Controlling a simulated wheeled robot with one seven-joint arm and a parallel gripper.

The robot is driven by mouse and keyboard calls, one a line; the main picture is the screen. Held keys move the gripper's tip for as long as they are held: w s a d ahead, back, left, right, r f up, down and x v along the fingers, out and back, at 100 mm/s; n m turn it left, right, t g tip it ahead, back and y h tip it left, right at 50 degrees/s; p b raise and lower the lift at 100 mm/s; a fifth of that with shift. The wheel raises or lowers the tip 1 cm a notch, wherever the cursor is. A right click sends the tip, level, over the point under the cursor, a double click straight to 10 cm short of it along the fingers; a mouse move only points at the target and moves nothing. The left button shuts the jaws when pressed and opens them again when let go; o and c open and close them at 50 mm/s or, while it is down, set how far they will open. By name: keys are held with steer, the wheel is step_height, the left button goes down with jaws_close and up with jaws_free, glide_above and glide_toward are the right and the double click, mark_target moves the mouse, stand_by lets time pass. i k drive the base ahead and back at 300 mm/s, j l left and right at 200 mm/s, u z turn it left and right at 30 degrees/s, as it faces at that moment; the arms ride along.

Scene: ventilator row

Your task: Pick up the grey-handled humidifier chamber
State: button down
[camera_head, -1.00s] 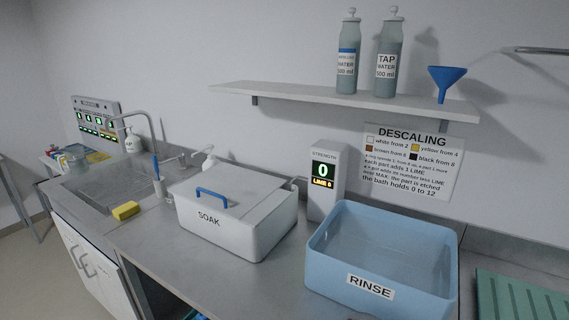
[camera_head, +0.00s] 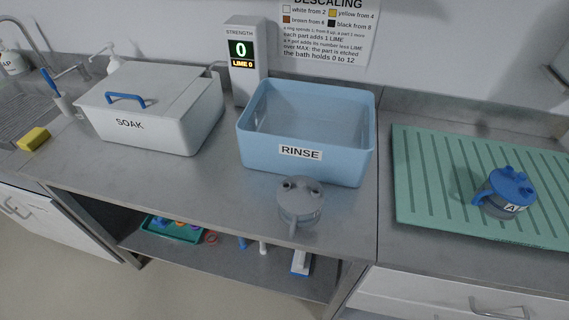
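The grey-handled humidifier chamber (camera_head: 301,200) stands near the counter's front edge, in front of the blue RINSE bin. It has a grey lid with two dark ports, and its grey handle points toward the front edge. A second chamber (camera_head: 508,191) with a blue lid and blue handle, marked with a letter A, stands on the green drainboard at the right. My gripper is not in view.
The blue RINSE bin (camera_head: 258,138) stands close behind the grey chamber. The white SOAK box (camera_head: 180,130) with a blue handle is at the left. The green ribbed drainboard (camera_head: 425,215) is at the right. Counter left of the chamber is clear. A lower shelf (camera_head: 205,255) holds a teal tray and brushes.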

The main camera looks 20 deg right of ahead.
mark_target(295, 223)
steer(key=i+j+z, duration=0.2)
steer(key=j+z, duration=0.15)
steer(key=j, duration=0.4)
steer(key=i+j+z, duration=0.15)
steer(key=j+z, duration=0.15)
steer(key=j, duration=0.45)
steer(key=j+z, duration=0.35)
steer(key=j, duration=0.4)
steer(key=k+j+z, duration=0.25)
steer(key=j, duration=0.2)
steer(key=j+z, duration=0.25)
steer(key=j, duration=0.15)
steer(key=k+j+z, duration=0.3)
steer(key=k+j, duration=0.1)
